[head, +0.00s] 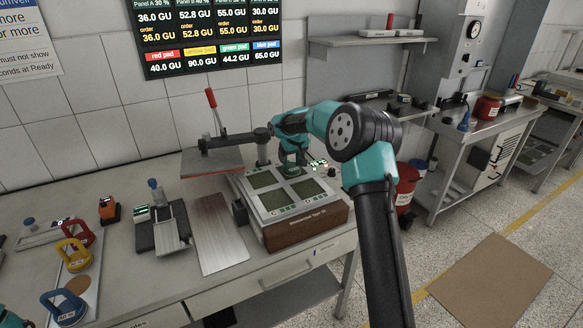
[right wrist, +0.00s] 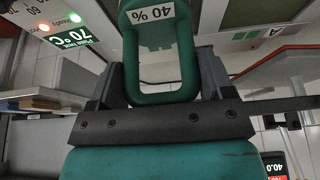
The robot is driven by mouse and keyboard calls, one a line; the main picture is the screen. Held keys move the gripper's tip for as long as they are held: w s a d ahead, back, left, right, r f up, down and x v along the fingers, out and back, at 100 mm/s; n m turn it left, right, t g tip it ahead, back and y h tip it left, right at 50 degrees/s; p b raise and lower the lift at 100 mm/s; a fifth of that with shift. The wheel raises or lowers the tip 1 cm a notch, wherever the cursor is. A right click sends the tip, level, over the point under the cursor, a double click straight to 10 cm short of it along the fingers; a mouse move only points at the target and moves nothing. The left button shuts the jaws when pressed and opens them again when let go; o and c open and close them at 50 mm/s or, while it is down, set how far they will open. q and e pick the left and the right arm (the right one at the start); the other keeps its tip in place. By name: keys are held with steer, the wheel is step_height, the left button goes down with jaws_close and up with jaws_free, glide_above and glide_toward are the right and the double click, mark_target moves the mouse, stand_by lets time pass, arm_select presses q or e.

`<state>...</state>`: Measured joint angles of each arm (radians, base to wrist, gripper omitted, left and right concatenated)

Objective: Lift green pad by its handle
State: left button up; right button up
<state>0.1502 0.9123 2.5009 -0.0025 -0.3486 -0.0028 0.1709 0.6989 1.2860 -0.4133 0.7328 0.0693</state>
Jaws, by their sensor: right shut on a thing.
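The green pad's handle (right wrist: 160,97) is a green loop in the right wrist view, with a "40 %" label on the body beyond it. My right gripper (right wrist: 158,80) is shut on this handle, one dark finger on each side. In the head view my right gripper (head: 292,163) is over the back of the boxy panel unit (head: 306,232), with the green pad (head: 291,171) mostly hidden below it. I cannot tell whether the pad touches the panel. My left gripper does not show; only a teal bit of arm is in the bottom left corner.
A raised plate with a red-tipped lever (head: 211,98) stands left of the unit. A bare metal plate (head: 219,233) lies beside it. Red (head: 77,231), yellow (head: 74,255) and blue (head: 64,307) handled pads are at the left. A wall screen (head: 208,35) hangs behind.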

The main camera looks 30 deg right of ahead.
steer(key=shift+r, duration=0.1)
jaws_close()
stand_by(0.3)
steer(key=shift+r, duration=1.55)
steer(key=shift+s+r, duration=0.1)
steer(key=shift+r, duration=0.15)
steer(key=s+a+r, duration=0.1)
steer(key=s+a, duration=0.7)
steer(key=s, duration=0.5)
steer(key=shift+s+a+r, duration=0.15)
steer(key=shift+s+a, duration=0.05)
